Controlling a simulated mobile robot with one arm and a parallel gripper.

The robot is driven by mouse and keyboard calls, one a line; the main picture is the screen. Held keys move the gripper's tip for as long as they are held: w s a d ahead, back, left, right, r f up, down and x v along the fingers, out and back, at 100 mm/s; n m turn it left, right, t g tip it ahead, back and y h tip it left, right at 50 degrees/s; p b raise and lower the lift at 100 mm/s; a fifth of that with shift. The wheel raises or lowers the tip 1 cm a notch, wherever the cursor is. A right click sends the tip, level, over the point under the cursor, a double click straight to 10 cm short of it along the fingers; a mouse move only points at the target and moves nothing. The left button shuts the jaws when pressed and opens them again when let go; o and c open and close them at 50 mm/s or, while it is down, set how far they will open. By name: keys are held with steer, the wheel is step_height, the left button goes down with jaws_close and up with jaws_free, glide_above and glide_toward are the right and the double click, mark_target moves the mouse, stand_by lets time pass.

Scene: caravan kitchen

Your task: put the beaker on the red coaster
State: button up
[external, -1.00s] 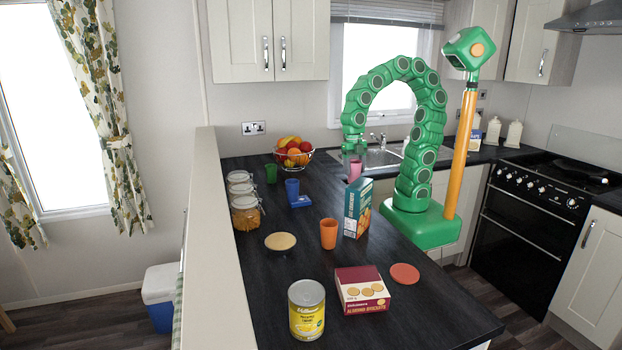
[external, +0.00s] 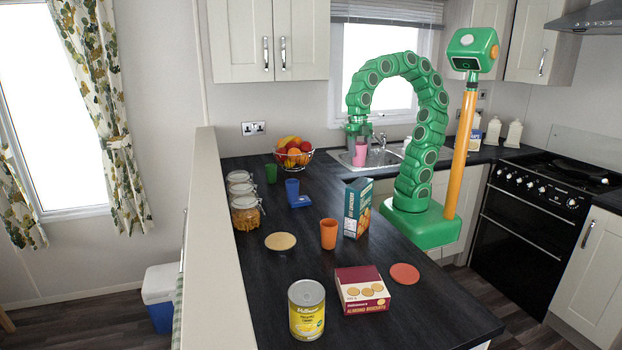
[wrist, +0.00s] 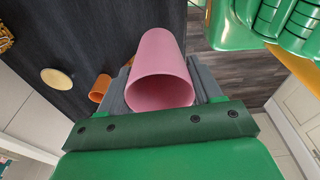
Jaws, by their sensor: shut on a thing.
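My gripper (external: 359,141) is shut on a pink beaker (external: 360,157), at the far side of the worktop by the sink. In the wrist view the pink beaker (wrist: 163,75) is between the two grey fingers of my gripper (wrist: 162,88), its open mouth facing the camera. The red coaster (external: 404,274) lies bare on the near right part of the dark worktop, well away from my gripper. It cannot be made out in the wrist view.
A blue cracker box (external: 353,207) and an orange beaker (external: 328,234) stand between my gripper and the coaster. A biscuit box (external: 361,290) is just left of the coaster.

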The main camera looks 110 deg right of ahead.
step_height(320, 180, up, 5)
steer(key=w+a+n, duration=0.3)
steer(key=a+n, duration=0.1)
steer(key=a, duration=1.2)
steer(key=s+a+n+g, duration=0.1)
steer(key=s+a+n, duration=0.15)
steer(key=a, duration=0.65)
steer(key=s+a+n, duration=0.2)
steer(key=s+a, duration=0.2)
steer(key=a, duration=0.5)
glide_above(406, 272)
steer(key=shift+f, duration=10.2)
steer(key=shift+w+f+m+h, duration=0.1)
steer(key=shift+f+m+h, duration=0.2)
steer(key=shift+f, duration=1.2)
